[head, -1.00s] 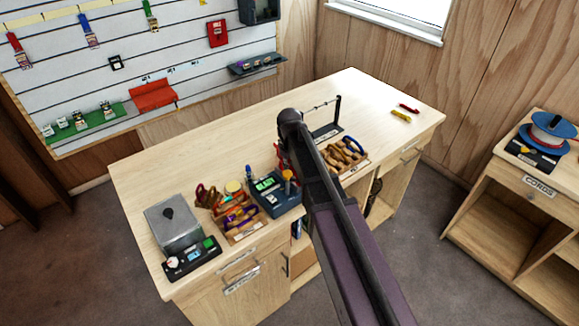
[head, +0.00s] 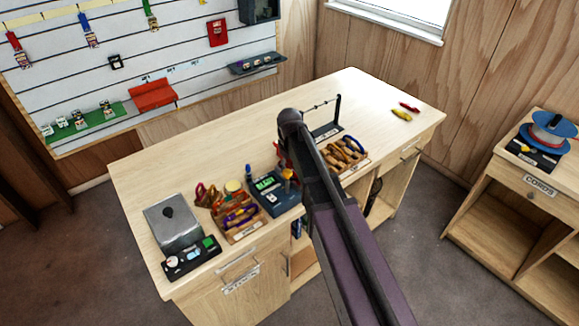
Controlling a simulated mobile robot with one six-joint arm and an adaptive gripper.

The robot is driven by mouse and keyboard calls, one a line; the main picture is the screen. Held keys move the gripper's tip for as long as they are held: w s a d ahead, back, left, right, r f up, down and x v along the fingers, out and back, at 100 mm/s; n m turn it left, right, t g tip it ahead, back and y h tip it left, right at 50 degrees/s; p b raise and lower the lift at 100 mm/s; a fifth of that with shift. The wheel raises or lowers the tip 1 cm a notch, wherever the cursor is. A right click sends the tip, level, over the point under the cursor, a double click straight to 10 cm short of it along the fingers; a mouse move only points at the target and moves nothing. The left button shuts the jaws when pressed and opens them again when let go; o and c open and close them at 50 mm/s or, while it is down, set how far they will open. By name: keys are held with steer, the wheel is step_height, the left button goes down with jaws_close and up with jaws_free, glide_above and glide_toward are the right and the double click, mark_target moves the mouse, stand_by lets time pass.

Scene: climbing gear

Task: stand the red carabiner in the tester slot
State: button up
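The tester (head: 277,201) is a dark blue box with a lit green display, near the front edge of the bench. My arm comes down over its right side and hides part of it, so I cannot make out the slot. My gripper is mostly hidden behind my arm, at the tester's back right. A bit of red (head: 281,154) shows at the arm's left edge; I cannot tell whether it is the red carabiner. A small red item (head: 409,106) lies at the bench's right end, too small to identify.
Left of the tester is a wooden tray (head: 240,236) of coloured carabiners; another tray (head: 347,155) stands right of my arm. A grey scale (head: 174,229) is at the left end. A dark stand (head: 336,112) rises behind. The bench's back left (head: 215,150) is clear.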

steer(key=shift+r, duration=0.15)
step_height(320, 180, up, 9)
steer(key=p, duration=0.9)
steer(key=shift+f, duration=0.2)
steer(key=s+d+f+b, duration=0.2)
steer(key=d+f+b, duration=0.2)
steer(key=d, duration=0.3)
steer(key=s+d+f+b, duration=0.3)
steer(key=d+f+b, duration=0.1)
steer(key=d, duration=0.3)
steer(key=shift+d+f, duration=0.15)
steer(key=shift+d, duration=0.2)
steer(key=s+m+b, duration=0.1)
steer(key=s+m, duration=0.6)
steer(key=s, duration=0.6)
steer(key=shift+f, duration=0.25)
